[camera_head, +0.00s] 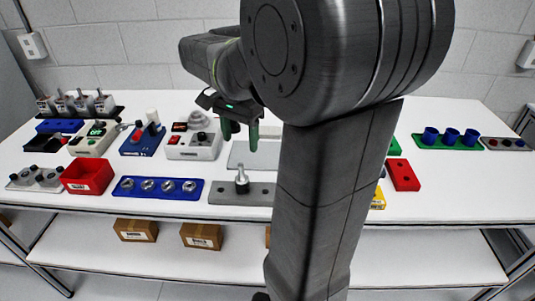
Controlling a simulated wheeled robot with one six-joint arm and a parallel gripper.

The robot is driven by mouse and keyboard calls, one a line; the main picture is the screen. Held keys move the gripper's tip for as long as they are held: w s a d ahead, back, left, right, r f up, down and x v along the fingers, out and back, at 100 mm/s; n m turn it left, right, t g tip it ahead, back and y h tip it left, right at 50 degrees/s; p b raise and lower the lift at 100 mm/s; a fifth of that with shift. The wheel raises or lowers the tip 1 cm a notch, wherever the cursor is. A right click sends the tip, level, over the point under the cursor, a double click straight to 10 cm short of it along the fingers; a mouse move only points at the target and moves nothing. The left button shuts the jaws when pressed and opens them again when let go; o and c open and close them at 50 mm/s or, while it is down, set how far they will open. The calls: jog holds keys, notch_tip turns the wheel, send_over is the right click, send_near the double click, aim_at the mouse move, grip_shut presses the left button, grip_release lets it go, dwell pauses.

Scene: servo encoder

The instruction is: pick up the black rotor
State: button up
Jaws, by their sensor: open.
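My gripper (240,131) hangs open and empty near the middle of the table, its two green-tipped fingers pointing down. It is above a pale grey plate (262,154) and behind a grey block (223,191) that holds an upright metal post (242,180). I cannot tell for certain which thing is the black rotor. Small dark round parts show on a white box (190,150) left of my gripper and on a unit (92,141) farther left. My own arm hides much of the table right of centre.
On the left stand a red bin (88,175), a blue tray (158,189) with several metal rings, and a blue box (142,140). On the right are a red block (403,175) and a green tray (446,142) with blue cups. The table's right front is clear.

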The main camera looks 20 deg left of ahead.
aim_at(241, 172)
jog(key=shift+w+a, duration=0.4)
jog(key=shift+w+f, duration=0.1)
jog(key=shift+f, duration=0.15)
notch_tip(241, 172, down, 8)
jog(key=shift+f, duration=2.45)
jog(key=c, duration=1.3)
grip_shut()
jog(key=shift+r, duration=0.1)
